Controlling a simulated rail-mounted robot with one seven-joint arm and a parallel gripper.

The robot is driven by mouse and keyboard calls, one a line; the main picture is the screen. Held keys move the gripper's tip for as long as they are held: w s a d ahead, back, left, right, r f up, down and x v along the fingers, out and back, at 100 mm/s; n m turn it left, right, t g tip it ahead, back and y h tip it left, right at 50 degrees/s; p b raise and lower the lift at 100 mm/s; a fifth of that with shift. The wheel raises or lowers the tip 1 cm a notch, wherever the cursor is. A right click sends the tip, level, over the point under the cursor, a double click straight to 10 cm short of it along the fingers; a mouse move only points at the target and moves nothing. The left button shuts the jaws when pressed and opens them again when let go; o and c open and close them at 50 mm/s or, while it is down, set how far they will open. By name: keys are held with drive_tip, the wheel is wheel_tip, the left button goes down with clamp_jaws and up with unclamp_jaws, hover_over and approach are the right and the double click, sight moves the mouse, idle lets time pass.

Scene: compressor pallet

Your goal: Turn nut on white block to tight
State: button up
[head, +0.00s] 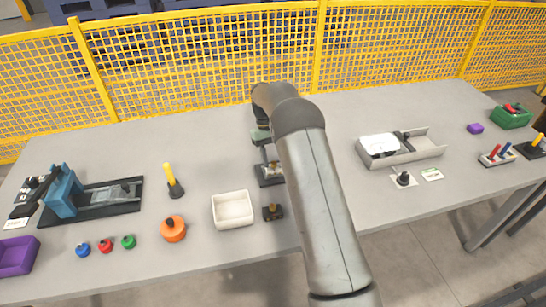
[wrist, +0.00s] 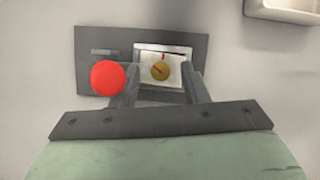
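The white block (wrist: 175,78) sits on a dark grey plate (wrist: 196,45) in the wrist view. The round brass-coloured nut (wrist: 160,71) is on it, with a dark red line across its top and a short red mark on the block just above. My gripper (wrist: 158,75) points down over the block. Its two fingers are apart, one on each side of the nut, with nothing clearly held; I cannot tell whether they touch it. In the head view my arm hides most of the plate (head: 264,181) and the nut.
A red ball-shaped knob (wrist: 108,78) stands close beside the left finger. A white open bin (head: 233,210) is left of my arm, with a small dark block (head: 272,212) beside it. A grey tray (head: 425,146) lies to the right. Yellow mesh fencing (head: 200,65) runs behind the table.

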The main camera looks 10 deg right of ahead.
drive_tip(key=d+v, duration=0.1)
drive_tip(key=v, duration=1.1)
drive_tip(key=shift+a+p, duration=0.35)
drive_tip(key=shift+a, duration=0.1)
